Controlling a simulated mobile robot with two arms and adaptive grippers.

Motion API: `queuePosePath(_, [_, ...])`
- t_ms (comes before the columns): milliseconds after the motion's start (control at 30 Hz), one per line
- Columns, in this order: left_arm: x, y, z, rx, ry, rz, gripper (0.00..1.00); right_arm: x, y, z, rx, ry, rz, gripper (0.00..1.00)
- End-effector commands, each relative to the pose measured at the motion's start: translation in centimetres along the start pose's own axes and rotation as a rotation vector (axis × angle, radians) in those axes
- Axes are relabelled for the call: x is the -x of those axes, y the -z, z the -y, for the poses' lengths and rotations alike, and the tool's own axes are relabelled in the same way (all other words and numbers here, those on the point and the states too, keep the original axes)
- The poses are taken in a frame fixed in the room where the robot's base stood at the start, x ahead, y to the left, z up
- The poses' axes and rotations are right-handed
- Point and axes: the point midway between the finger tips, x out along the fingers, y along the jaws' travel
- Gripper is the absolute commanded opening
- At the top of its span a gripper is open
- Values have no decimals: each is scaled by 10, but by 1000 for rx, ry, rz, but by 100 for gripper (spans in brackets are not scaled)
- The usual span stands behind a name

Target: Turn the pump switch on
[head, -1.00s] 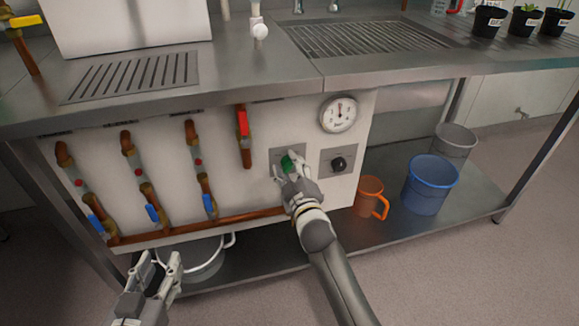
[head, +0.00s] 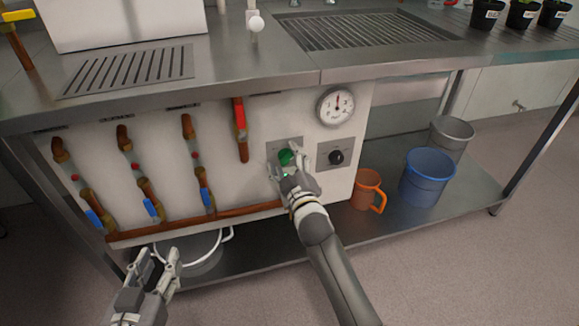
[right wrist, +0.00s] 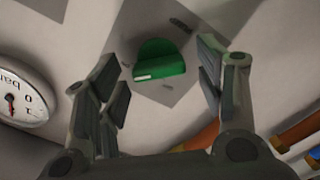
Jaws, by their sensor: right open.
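The pump switch is a green knob (head: 286,156) on a grey square plate on the white panel. In the right wrist view the green knob (right wrist: 160,61) shows a bar with a white mark, lying level in the picture. My right gripper (head: 294,163) is open in front of the knob. In the right wrist view its fingers (right wrist: 165,85) stand either side of the knob with clear gaps, not gripping it. My left gripper (head: 157,267) is open and empty, low at the left, away from the panel.
A black knob (head: 336,157) sits right of the switch, below a round gauge (head: 335,106). Copper pipes with blue-handled valves and a red handle (head: 240,119) are to the left. An orange jug (head: 366,188), blue bucket (head: 427,178) and grey bucket (head: 451,136) stand on the lower shelf.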

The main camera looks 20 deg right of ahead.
Motion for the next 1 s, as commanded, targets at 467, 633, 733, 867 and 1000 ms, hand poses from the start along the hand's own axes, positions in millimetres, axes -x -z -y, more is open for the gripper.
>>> queuePosePath(467, [0,0,0,0,1,-1,38,69,-1,2,0,3,3,63])
queuePosePath(633, [0,0,0,0,1,-1,38,96,-1,1,-1,3,3,63])
queuePosePath(733, [0,0,0,0,1,-1,38,108,-1,1,-1,3,2,63])
queuePosePath(867, [0,0,0,0,1,-1,38,116,-1,1,0,2,1,63])
queuePosePath(1000, [0,0,0,0,1,-1,38,120,0,0,0,1,1,63])
